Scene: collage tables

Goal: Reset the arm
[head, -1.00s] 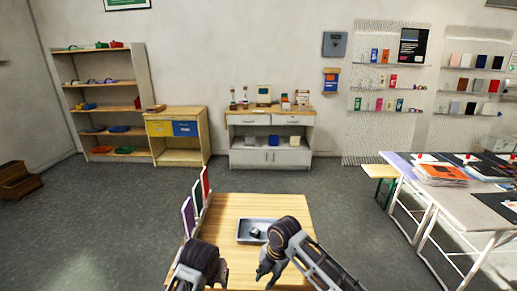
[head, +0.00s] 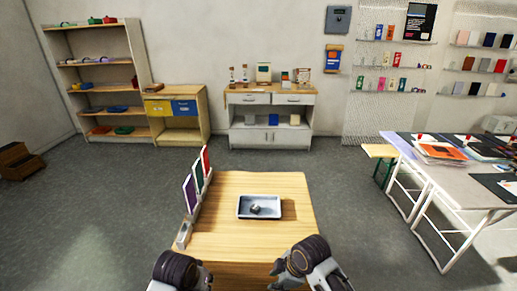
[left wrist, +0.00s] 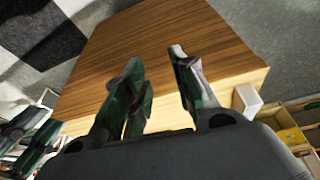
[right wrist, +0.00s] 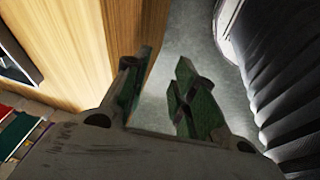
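My left gripper shows in the left wrist view (left wrist: 158,66) with its two green-and-grey fingers apart and nothing between them. In the head view my right gripper (head: 274,278) is low, at the near side of the wooden table (head: 222,240).
Upright coloured panels (head: 190,194) stand along the table's left edge, with a small grey block (head: 183,236) near them. A larger work table (head: 446,176) with papers stands at right. Shelves (head: 97,85) and a cabinet (head: 269,137) line the back wall. The floor between is clear.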

